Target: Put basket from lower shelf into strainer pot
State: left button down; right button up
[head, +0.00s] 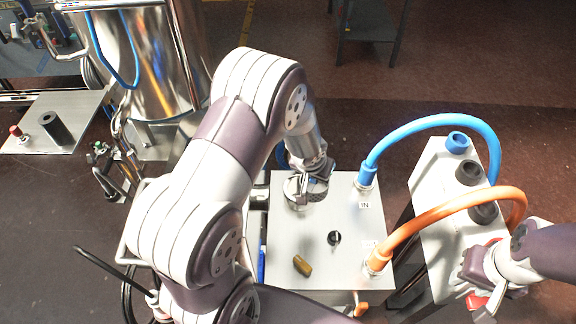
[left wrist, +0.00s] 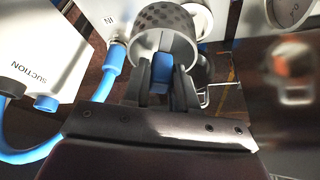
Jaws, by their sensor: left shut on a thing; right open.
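The basket (left wrist: 165,22) is a grey perforated metal cylinder in the left wrist view. My left gripper (left wrist: 161,78) is shut at its near end, with a blue piece between the fingers. In the head view the basket (head: 316,190) shows as a dark perforated patch below my left gripper (head: 318,172), over the steel top plate (head: 345,205). A pale round rim (head: 293,192) lies beside it; I cannot tell whether this is the strainer pot, or whether the basket is in it. My right gripper (head: 487,276) is open at the lower right. The lower shelf is not clearly visible.
Blue (head: 440,122) and orange (head: 445,200) hoses arch from the plate to a white panel (head: 445,180). A black knob (head: 334,238) and a brown handle (head: 302,265) stand on the plate. A large steel vessel (head: 165,70) stands at the upper left.

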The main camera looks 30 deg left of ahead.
pick_arm(q)
jog(key=w+a+f+n+y+b, duration=0.1)
jog(key=w+a+f+n+b, duration=0.4)
jog(key=b, duration=1)
notch_tip(320, 180, down, 2)
jog(key=shift+w+a+f+g+y, duration=0.15)
jog(key=shift+w+a+g+y, duration=0.2)
jog(key=shift+w+a, duration=0.6)
jog(key=shift+s+d+f+b, duration=0.1)
jog(key=shift+f+b, duration=3.9)
jog(key=shift+f, duration=0.85)
jog(key=shift+f, duration=0.25)
